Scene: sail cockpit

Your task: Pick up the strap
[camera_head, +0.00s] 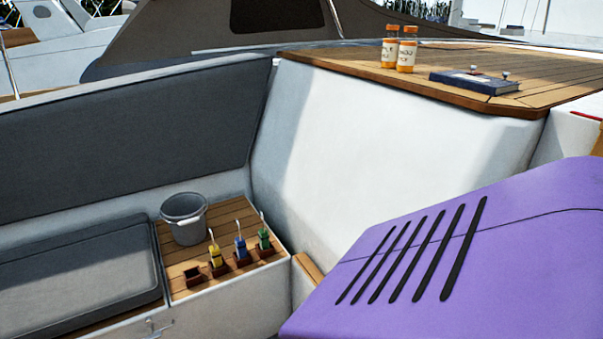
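I cannot make out a strap in the camera_head view. Neither my left nor my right gripper shows. A grey bucket (184,219) stands on a slatted wooden shelf (181,268) at the lower left. Along the shelf's front edge are small wooden holders with a yellow item (216,257), a blue item (241,248) and a green item (264,239), each with a thin pale piece sticking up. They are too small to tell what they are. The lower right of the view is blocked by a close purple surface.
A dark seat cushion (75,275) is left of the shelf. A white wall (370,150) rises behind.

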